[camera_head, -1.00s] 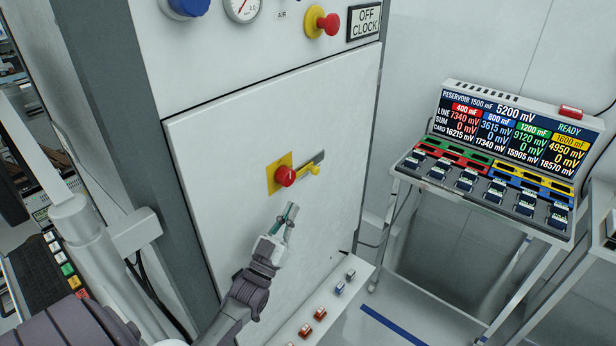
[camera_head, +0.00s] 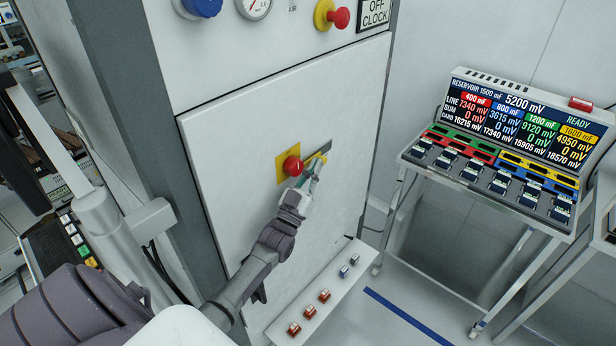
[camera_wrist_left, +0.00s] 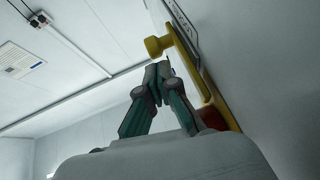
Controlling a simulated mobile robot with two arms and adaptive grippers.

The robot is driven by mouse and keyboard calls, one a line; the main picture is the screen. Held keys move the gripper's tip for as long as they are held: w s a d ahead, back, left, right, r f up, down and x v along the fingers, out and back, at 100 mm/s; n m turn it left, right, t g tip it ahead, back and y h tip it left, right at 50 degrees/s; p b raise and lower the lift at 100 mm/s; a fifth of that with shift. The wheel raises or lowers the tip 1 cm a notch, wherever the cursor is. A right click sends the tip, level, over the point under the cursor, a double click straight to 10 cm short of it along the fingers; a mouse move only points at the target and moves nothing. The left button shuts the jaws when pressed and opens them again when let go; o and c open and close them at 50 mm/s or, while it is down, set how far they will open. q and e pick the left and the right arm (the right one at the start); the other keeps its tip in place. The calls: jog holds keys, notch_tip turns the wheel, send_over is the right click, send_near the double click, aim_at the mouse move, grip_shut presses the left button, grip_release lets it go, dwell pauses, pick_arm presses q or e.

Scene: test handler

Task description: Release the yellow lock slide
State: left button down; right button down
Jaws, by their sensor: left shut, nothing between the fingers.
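The yellow lock slide (camera_head: 323,159) is on the white cabinet door, at a dark slot right of the red knob (camera_head: 292,167) and its yellow plate (camera_head: 281,157). My left gripper (camera_head: 318,165) is at the slide and partly hides it in the head view. In the left wrist view, the slide's yellow peg (camera_wrist_left: 155,47) stands out just above and beside my shut, empty fingertips (camera_wrist_left: 163,70). I cannot tell whether they touch it. The red knob (camera_wrist_left: 214,118) shows behind the fingers there. My right gripper is out of view.
A shelf (camera_head: 318,315) with red and blue switches juts out below the door. The red emergency button (camera_head: 340,18) is on the panel above. A cart (camera_head: 400,159) with a reservoir display stands at right, with open floor between it and the cabinet.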

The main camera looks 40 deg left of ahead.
aim_at(326, 160)
pick_arm(q)
jog(key=shift+w+r, duration=0.15)
jog(key=shift+w, duration=0.1)
jog(key=w+b, duration=0.1)
jog(key=w, duration=0.1)
jog(key=w+b, duration=0.2)
jog(key=shift+d+f, duration=0.15)
jog(key=shift+f, duration=0.05)
jog(key=shift+w+r, duration=0.1)
jog(key=shift+r, duration=0.1)
